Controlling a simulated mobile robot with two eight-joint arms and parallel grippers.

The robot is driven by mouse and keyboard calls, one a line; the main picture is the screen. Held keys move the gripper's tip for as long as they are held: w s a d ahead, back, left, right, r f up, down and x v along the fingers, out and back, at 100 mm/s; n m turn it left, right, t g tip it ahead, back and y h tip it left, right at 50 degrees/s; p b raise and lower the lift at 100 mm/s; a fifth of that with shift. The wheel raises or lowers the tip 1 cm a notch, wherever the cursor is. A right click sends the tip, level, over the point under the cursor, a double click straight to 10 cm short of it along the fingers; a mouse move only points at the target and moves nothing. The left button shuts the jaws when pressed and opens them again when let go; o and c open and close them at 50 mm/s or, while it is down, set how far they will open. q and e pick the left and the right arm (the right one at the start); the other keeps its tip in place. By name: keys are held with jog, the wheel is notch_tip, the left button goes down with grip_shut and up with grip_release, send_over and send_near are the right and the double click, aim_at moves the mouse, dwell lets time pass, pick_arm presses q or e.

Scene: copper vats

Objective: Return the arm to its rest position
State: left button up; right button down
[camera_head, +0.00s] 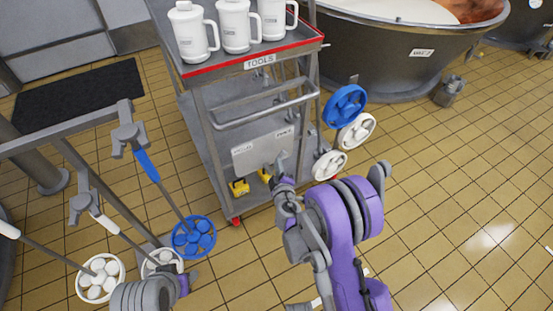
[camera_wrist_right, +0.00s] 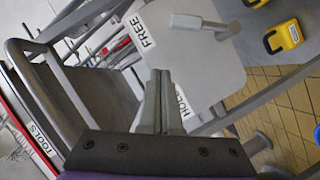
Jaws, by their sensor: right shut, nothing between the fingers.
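My right arm (camera_head: 340,230), purple and grey, reaches up from the bottom of the head view toward the trolley. My right gripper (camera_head: 279,168) is in front of the pale panel (camera_head: 258,152) on the trolley's side. In the right wrist view the gripper (camera_wrist_right: 160,78) has its fingers together with nothing between them. The panel (camera_wrist_right: 205,70) lies beyond the fingertips, with labels "FREE" and a partly hidden "HOL…". I cannot tell whether the fingers touch it. A part of my left arm (camera_head: 145,296) shows at the lower left; its gripper cannot be made out.
The tool trolley (camera_head: 258,62) carries white mugs (camera_head: 235,25) on top. Blue (camera_head: 345,104) and white handwheels hang right. A rack with paddles (camera_head: 194,237) stands left. Tiled floor is clear on the right.

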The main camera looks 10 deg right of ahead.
jog(key=shift+s, duration=0.2)
jog(key=shift+d+r, duration=0.1)
jog(key=shift+r, duration=0.05)
dwell(0.3)
jog(key=s+d+r+m+g+h, duration=0.35)
jog(key=s+d+r+m, duration=0.35)
jog(key=s+d+r, duration=0.35)
jog(key=s+a+m+g+y, duration=0.2)
jog(key=s+g, duration=0.2)
jog(key=s, duration=0.9)
jog(key=s+a+m+g+y, duration=0.2)
jog(key=s+g, duration=0.1)
jog(key=s, duration=0.9)
pick_arm(q)
notch_tip(320, 180, up, 15)
jog(key=w+p, duration=0.2)
jog(key=p, duration=1.1)
jog(key=shift+t+p, duration=0.3)
pick_arm(e)
notch_tip(320, 180, up, 15)
jog(key=w, duration=0.2)
jog(key=shift+w+a+t, duration=0.15)
jog(key=shift+w+t, duration=0.2)
